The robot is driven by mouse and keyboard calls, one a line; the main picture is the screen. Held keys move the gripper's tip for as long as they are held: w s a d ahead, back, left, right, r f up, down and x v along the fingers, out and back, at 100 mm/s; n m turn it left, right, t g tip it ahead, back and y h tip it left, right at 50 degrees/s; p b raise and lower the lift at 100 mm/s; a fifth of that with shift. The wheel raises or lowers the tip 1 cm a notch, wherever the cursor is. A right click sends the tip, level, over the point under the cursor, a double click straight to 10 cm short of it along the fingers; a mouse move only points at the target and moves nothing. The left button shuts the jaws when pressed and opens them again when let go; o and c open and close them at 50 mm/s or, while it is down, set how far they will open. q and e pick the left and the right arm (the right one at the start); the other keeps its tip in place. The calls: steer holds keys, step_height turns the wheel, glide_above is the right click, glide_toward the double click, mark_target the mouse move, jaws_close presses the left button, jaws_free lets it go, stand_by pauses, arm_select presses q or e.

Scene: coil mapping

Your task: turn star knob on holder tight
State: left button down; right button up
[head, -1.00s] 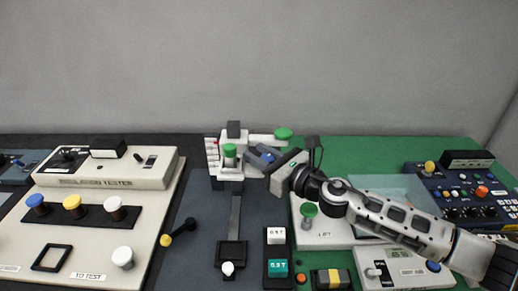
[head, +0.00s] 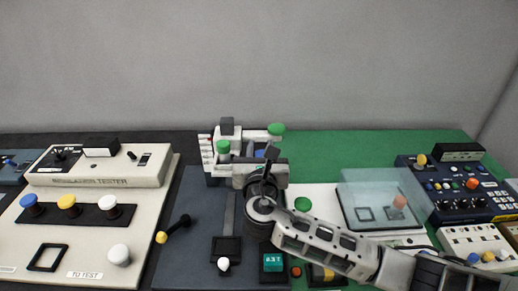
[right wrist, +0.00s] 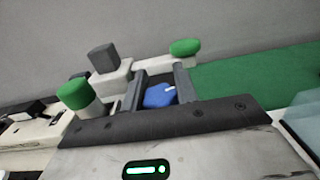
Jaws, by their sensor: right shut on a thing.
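The holder (head: 227,130) is a white and grey upright fixture at the back middle, with a grey block on top and green-capped parts. The blue star knob (right wrist: 158,96) sits between the two dark fingers of my right gripper (right wrist: 161,88), which is shut on it. In the head view my right gripper (head: 261,155) is in front of the holder's right side, and only a bit of blue shows past it. My left gripper is not in view.
A cream tester panel (head: 95,222) with coloured knobs stands at the left. A dark slide with a white knob (head: 223,264) lies in front of the holder. A clear plate (head: 375,188) and a dark blue control box (head: 460,185) are at the right on green mat.

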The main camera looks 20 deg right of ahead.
steer(key=shift+m+g+h, duration=0.3)
steer(key=shift+m+h, duration=0.3)
steer(key=shift+h, duration=0.3)
steer(key=shift+d, duration=0.1)
steer(key=o, duration=1)
steer(key=shift+c, duration=0.2)
steer(key=b+v, duration=0.1)
steer(key=v, duration=1.5)
steer(key=shift+b, duration=0.3)
